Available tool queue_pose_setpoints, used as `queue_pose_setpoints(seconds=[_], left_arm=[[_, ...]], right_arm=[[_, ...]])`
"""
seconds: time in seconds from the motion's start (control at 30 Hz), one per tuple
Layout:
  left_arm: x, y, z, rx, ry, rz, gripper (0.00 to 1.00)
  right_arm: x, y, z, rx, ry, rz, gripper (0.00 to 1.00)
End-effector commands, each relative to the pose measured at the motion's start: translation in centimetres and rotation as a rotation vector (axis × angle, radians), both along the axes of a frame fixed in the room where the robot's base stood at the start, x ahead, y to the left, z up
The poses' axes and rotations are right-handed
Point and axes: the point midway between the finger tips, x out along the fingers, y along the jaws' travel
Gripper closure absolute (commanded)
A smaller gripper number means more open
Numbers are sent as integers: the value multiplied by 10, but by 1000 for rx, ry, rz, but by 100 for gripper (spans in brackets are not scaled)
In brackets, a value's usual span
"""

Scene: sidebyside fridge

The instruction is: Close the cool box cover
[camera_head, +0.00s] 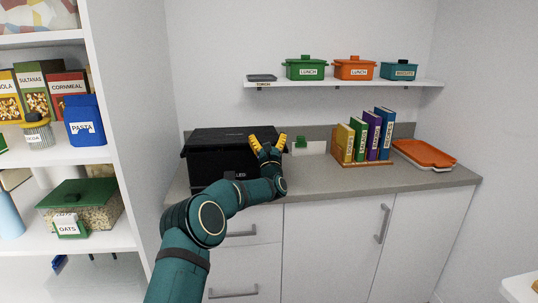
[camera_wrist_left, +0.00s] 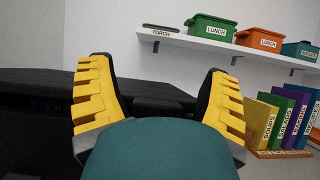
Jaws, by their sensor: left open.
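The black cool box (camera_head: 205,172) stands on the grey counter at the left, beside the tall shelf unit. Its dark cover (camera_head: 222,136) lies across the top; I cannot tell whether it is fully seated, since dark surfaces merge. In the left wrist view the cover (camera_wrist_left: 45,78) spans the left, behind the fingers. My left gripper (camera_head: 268,139) is open and empty, with yellow finger pads apart, at the box's right end. In the left wrist view its fingers (camera_wrist_left: 157,85) frame the cover's right end. My forearm hides part of the box front. My right gripper is out of view.
A bookend of labelled books (camera_head: 366,137) and an orange tray (camera_head: 424,153) stand farther right on the counter (camera_head: 320,178). A small green-topped container (camera_head: 300,142) is just right of the gripper. A wall shelf (camera_head: 350,84) holds lunch boxes above.

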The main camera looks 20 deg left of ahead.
Motion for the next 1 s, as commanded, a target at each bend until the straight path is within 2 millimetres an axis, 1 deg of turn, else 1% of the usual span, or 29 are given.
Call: queue_pose_setpoints(seconds=[0.17,0.6,0.8,1.0], left_arm=[[-16,-9,-12,-1,4,-2,22],[-67,-39,-47,1,3,-1,22],[-80,-46,-56,-1,1,0,22],[-83,-48,-58,0,1,-1,22]], right_arm=[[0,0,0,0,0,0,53],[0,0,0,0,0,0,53],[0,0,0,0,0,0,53],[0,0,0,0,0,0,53]])
